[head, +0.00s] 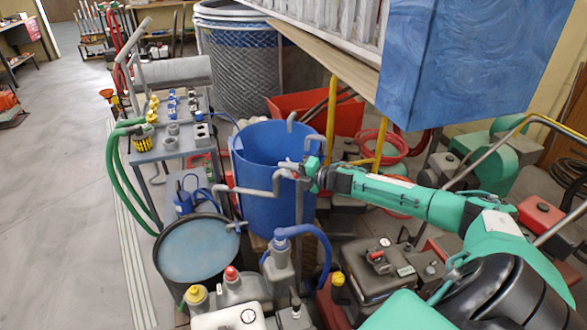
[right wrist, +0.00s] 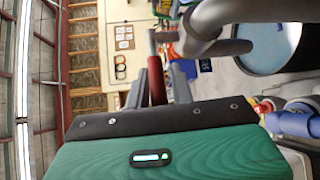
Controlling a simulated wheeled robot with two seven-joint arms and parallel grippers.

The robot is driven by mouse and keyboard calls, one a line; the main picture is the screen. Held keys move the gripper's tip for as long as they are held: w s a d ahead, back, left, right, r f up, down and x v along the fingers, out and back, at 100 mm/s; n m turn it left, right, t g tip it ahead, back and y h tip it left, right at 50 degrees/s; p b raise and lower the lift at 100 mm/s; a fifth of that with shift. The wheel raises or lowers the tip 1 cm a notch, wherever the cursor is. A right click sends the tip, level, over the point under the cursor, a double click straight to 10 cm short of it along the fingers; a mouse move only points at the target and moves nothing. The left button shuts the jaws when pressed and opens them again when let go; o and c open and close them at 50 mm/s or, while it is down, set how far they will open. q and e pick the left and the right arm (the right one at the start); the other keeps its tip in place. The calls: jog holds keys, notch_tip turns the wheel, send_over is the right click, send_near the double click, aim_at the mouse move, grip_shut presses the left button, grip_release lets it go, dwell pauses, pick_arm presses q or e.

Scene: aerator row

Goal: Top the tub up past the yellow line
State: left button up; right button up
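The tub is most likely the open blue barrel (head: 264,205) in the middle of the head view; its inside is dark blue. I cannot make out a yellow line or the water level. In the right wrist view, the gripper's two grey fingers stand close on either side of a red handle (right wrist: 156,82). They appear shut on it, beside a thick grey pipe (right wrist: 208,22). My left gripper is not in view.
A black-rimmed drum with a pale blue top (head: 197,250) stands in front of the barrel. A grey bench with fittings (head: 170,145) is at left. Jugs with yellow and red caps (head: 231,285) stand at the front. A large blue box (head: 475,60) overhangs the upper right.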

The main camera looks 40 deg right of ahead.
jog(key=shift+s+d, duration=0.2)
jog(key=shift+s, duration=0.15)
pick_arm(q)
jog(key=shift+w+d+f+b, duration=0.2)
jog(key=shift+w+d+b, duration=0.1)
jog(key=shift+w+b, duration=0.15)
pick_arm(e)
jog(key=v, duration=1.3)
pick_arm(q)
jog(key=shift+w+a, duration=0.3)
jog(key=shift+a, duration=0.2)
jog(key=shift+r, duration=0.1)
